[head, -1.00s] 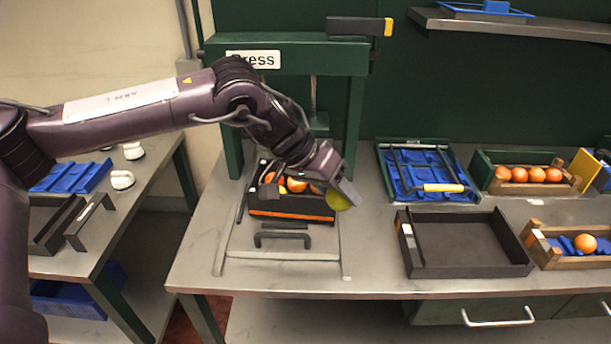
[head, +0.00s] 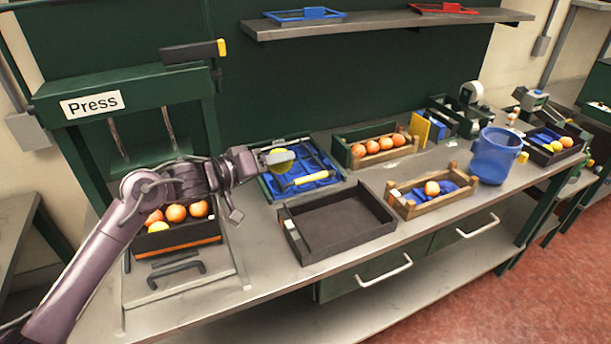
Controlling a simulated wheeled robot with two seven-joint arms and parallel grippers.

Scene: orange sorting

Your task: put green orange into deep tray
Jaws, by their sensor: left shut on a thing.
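My left gripper (head: 282,157) is shut on the yellow-green orange (head: 283,168), which shows above and below the fingers. It holds the orange over or in front of the blue-lined tray (head: 265,188); the exact height is hard to tell. A wide, empty black tray (head: 340,220) stands on the bench, below and right of the gripper. Another black tray (head: 177,237) under the press holds several oranges and one yellow fruit, partly hidden by my arm. I cannot tell which black tray is the deep one. My right gripper is not in view.
The green press (head: 135,90) stands at left. A crate of oranges (head: 340,154) and a wooden crate (head: 432,207) with one orange are right of the gripper. A blue bucket (head: 495,157) stands farther right. A shelf (head: 390,22) hangs above.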

